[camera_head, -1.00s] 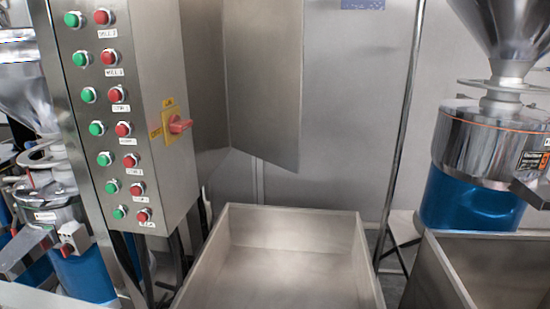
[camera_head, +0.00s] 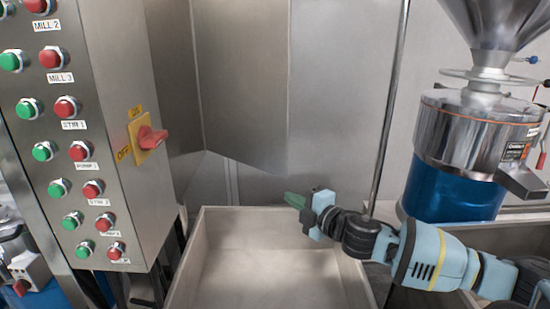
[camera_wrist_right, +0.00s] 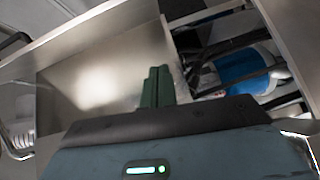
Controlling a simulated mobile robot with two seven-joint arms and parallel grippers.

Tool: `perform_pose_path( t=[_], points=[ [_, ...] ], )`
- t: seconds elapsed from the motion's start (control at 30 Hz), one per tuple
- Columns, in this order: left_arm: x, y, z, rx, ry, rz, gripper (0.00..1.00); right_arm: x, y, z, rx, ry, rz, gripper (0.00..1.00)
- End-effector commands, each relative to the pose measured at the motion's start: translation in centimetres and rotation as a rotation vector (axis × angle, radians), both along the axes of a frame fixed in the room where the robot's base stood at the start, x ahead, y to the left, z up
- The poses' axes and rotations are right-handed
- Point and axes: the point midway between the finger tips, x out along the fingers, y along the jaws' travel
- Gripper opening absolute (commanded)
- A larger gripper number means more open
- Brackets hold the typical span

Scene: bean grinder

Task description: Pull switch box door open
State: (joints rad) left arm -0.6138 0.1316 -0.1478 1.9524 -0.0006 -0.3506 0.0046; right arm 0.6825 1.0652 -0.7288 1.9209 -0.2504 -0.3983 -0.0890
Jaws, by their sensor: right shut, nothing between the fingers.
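The switch box (camera_head: 110,80) stands at the left in the head view, a grey metal cabinet. Its front carries green and red buttons with labels. Its right side carries a red rotary switch (camera_head: 152,138) on a yellow plate marked ON and OFF. I cannot make out a gap around its door. My right gripper (camera_head: 294,200) reaches in from the right, over the far part of the metal bin, pointing left and well apart from the box. Its green fingers are together and empty; they also show in the right wrist view (camera_wrist_right: 157,87). My left gripper is out of view.
An open metal bin (camera_head: 207,230) sits in the middle, below and right of the box. A mill with a blue base (camera_head: 450,195) and a steel hopper stands at the right. A thin upright pole (camera_head: 390,115) stands behind my right gripper. Steel panels form the back.

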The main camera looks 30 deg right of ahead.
Motion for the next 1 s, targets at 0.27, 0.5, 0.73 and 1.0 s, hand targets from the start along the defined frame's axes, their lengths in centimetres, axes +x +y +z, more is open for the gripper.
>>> perform_pose_path(
  t=[0.27,0.5,0.73,1.0],
  points=[
    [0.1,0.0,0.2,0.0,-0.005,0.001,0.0,0.7,-2.4,4.0,-0.092,-0.07,-0.029,0.0],
    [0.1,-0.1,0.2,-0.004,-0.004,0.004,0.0,1.1,-2.3,4.2,-0.091,-0.073,-0.029,0.0],
    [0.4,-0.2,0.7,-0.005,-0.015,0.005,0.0,3.7,-1.7,4.4,-0.089,-0.077,-0.03,0.0],
    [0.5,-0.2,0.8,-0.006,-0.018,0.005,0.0,8.0,-0.6,4.3,-0.088,-0.074,-0.028,0.0]
  ],
)
